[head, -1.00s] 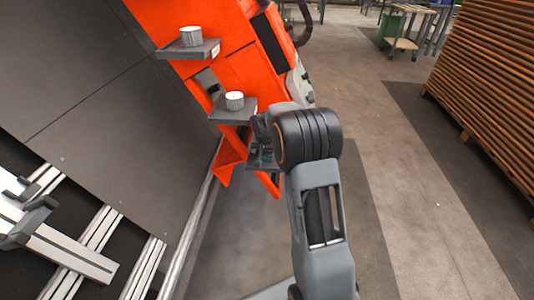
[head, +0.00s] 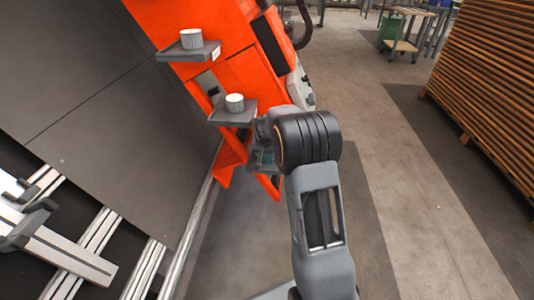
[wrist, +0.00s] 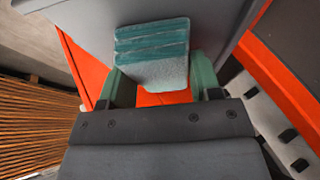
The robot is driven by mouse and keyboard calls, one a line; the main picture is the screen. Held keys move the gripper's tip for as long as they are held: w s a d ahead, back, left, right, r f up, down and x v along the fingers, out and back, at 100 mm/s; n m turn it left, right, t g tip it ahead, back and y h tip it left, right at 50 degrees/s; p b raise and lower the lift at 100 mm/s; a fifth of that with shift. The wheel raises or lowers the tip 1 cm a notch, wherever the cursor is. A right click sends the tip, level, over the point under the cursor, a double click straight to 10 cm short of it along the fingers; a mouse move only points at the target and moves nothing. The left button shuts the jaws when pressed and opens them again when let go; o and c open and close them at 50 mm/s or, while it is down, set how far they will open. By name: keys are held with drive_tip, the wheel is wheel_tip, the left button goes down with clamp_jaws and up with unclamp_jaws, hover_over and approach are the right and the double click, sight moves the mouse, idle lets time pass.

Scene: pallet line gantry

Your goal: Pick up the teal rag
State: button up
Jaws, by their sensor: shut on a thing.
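The teal rag (wrist: 152,42) shows in the wrist view as a folded, layered cloth with a paler near face. It lies between the two green fingers of my gripper (wrist: 158,72), which is shut on it. A grey shelf (wrist: 85,18) lies behind the rag; I cannot tell whether the rag still touches it. In the head view my gripper (head: 263,150) is at the lowest shelf on the orange frame, mostly hidden by my wrist. Only a small teal patch shows there, too small to tell rag from finger.
Two grey shelves hold a ribbed white cup (head: 191,39) and another white cup (head: 235,103), above and left of my gripper. The orange frame (head: 230,72) stands close behind. A stack of wooden slats (head: 495,85) is at right, with open floor (head: 420,180) between.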

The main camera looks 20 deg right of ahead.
drive_tip(key=shift+r, duration=0.1)
wheel_tip(320, 180, up, 4)
drive_tip(key=shift+r+p, duration=0.1)
drive_tip(key=shift+p, duration=1)
drive_tip(key=s+a, duration=0.4)
drive_tip(key=s, duration=0.4)
drive_tip(key=s+a+p, duration=0.1)
drive_tip(key=s+a, duration=0.3)
drive_tip(key=s, duration=0.3)
drive_tip(key=shift+s+a+f, duration=0.35)
drive_tip(key=shift+a+f, duration=0.05)
drive_tip(key=shift+f, duration=0.05)
drive_tip(key=o, duration=0.4)
drive_tip(key=c, duration=0.3)
drive_tip(key=a+r+n+p, duration=0.1)
drive_tip(key=r+n+p, duration=0.1)
drive_tip(key=r+p, duration=0.4)
drive_tip(key=a+r+n+y+p, duration=0.1)
drive_tip(key=r+p, duration=0.5)
drive_tip(key=p, duration=0.7)
drive_tip(key=a+r+n+y+p, duration=0.1)
drive_tip(key=r+n+p, duration=0.1)
drive_tip(key=r+p, duration=0.4)
drive_tip(key=shift+w+r+n+p, duration=0.35)
drive_tip(key=shift+w+n+p, duration=0.05)
drive_tip(key=shift+p, duration=1.55)
